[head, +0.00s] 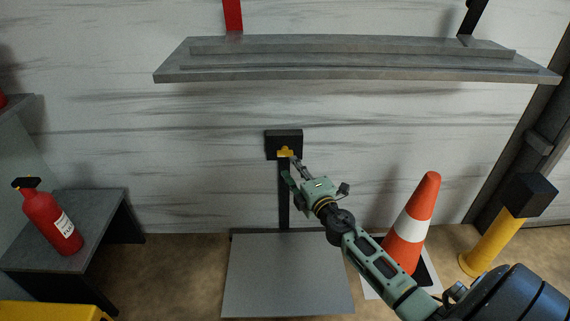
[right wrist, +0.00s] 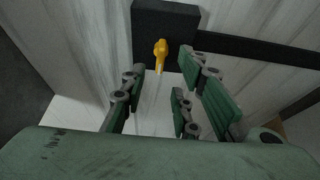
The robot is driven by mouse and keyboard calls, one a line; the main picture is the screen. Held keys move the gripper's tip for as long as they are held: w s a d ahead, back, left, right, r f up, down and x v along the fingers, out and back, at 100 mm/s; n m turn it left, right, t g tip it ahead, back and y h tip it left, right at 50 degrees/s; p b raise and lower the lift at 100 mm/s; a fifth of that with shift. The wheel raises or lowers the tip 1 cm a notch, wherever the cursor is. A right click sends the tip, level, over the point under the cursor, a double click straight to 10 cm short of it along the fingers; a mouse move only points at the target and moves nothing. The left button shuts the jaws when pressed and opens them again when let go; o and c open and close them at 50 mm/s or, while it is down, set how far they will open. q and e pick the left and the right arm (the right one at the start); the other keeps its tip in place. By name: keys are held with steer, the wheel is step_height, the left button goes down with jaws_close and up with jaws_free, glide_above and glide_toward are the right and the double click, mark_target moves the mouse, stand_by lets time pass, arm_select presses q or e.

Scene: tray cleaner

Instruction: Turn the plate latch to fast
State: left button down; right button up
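The plate latch is a small yellow handle (head: 285,153) on a black box (head: 284,137) on the wall, at the top of a black upright post. In the right wrist view the yellow handle (right wrist: 160,55) stands out from the black box (right wrist: 150,18), just ahead of the fingers. My right gripper (head: 292,168) is just below and beside the handle in the head view. In the right wrist view its green fingers (right wrist: 165,78) are spread, with a clear gap between them and nothing held. I cannot tell whether a fingertip touches the handle. My left gripper is out of view.
A grey plate (head: 285,280) lies at the foot of the post. An orange cone (head: 408,232) and a yellow bollard (head: 490,245) stand at right. A red extinguisher (head: 48,222) stands on a grey bench at left. A grey shelf (head: 340,72) juts out above the latch.

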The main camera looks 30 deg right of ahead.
mark_target(286, 156)
steer(key=w, duration=0.3)
steer(key=w+d+b, duration=0.1)
steer(key=w, duration=0.1)
steer(key=shift+w, duration=0.35)
steer(key=shift+c, duration=0.4)
jaws_close()
steer(key=shift+f, duration=0.1)
